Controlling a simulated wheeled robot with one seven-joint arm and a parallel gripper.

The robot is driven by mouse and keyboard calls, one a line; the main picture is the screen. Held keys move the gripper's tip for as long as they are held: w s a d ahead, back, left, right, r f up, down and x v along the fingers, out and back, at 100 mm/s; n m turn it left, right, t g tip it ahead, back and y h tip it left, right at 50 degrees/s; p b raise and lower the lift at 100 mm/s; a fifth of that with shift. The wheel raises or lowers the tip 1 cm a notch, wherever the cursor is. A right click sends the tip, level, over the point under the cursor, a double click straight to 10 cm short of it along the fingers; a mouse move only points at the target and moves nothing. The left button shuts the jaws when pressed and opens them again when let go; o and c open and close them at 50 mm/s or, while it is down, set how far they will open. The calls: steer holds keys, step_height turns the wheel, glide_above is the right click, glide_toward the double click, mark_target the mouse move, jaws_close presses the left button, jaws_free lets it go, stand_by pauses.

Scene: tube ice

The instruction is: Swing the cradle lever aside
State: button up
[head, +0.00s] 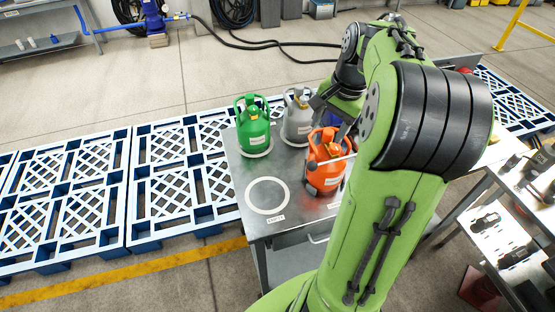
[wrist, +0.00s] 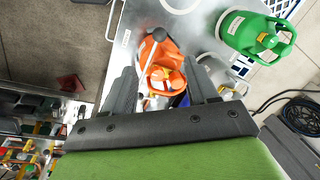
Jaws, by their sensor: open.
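A thin grey bar with a dark ball knob (wrist: 159,35), which looks like the cradle lever, crosses the top of an orange gas cylinder (wrist: 150,52) in the wrist view. The cylinder (head: 327,176) stands upright on a metal table (head: 228,160) in the head view. My gripper (wrist: 160,75) is open, its two dark fingers on either side of the bar and the cylinder top. I cannot tell whether a finger touches the bar. In the head view my gripper (head: 335,112) is just above and behind the orange cylinder, partly hidden by my arm.
A green cylinder (head: 252,130) and a grey cylinder (head: 297,122) stand behind the orange one. An empty white ring (head: 267,196) marks the table's front left. Blue-and-white pallets (head: 75,190) lie left of the table. A shelf with tools (head: 500,220) is at the right.

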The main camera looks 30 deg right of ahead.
mark_target(313, 163)
steer(key=w+f+b, duration=0.1)
steer(key=f, duration=0.4)
steer(key=w+f+b, duration=0.1)
steer(key=f, duration=0.4)
steer(key=w+f+b, duration=0.1)
steer(key=f, duration=0.4)
steer(key=shift+a+f, duration=0.2)
steer(key=shift+f, duration=0.15)
steer(key=shift+s, duration=0.1)
steer(key=shift+c, duration=0.4)
jaws_close()
